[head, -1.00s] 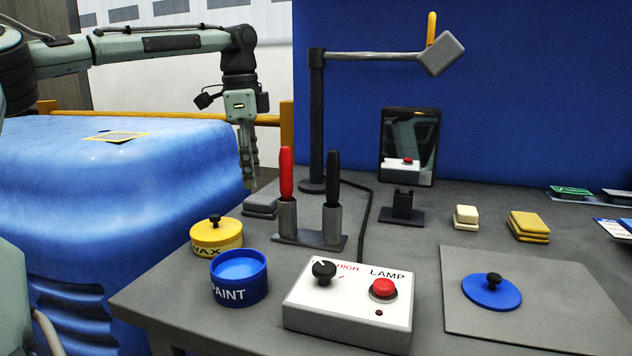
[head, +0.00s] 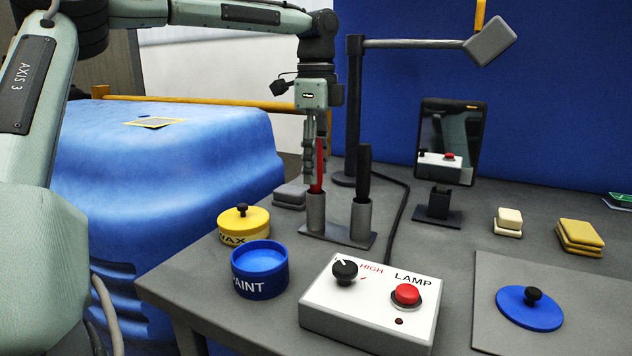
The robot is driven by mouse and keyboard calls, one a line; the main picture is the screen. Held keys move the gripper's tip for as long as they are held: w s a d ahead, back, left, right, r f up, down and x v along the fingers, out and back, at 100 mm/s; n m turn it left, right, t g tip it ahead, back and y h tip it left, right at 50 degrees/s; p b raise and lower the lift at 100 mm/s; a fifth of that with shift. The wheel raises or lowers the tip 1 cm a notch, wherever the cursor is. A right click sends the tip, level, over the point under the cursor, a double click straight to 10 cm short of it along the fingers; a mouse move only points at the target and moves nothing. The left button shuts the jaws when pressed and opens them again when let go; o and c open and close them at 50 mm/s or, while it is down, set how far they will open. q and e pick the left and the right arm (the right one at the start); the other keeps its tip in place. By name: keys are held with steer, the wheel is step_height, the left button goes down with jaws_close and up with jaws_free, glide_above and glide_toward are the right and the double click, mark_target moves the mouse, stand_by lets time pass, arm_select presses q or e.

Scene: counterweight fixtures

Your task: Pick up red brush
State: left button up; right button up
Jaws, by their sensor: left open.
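The red brush (head: 320,163) stands upright in the left tube of a grey two-tube holder (head: 316,212). A black-handled brush (head: 363,172) stands in the right tube. My left gripper (head: 314,172) points down from above at the red brush, its fingers open and overlapping the upper handle in the picture. The fingers hide part of the handle, and I cannot tell whether they touch it. My right gripper is not in view.
A lamp post (head: 353,110) rises just behind the holder. A yellow wax tin (head: 243,223), an open blue paint pot (head: 259,270) and a white lamp control box (head: 370,302) stand in front. A mirror (head: 448,140) and yellow sponges (head: 580,235) are to the right.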

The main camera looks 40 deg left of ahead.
arm_select(q)
steer(key=shift+f, duration=0.8)
steer(key=shift+c, duration=0.5)
steer(key=c, duration=0.9)
step_height(320, 180, up, 10)
steer(key=shift+r, duration=0.1)
steer(key=shift+c, duration=0.2)
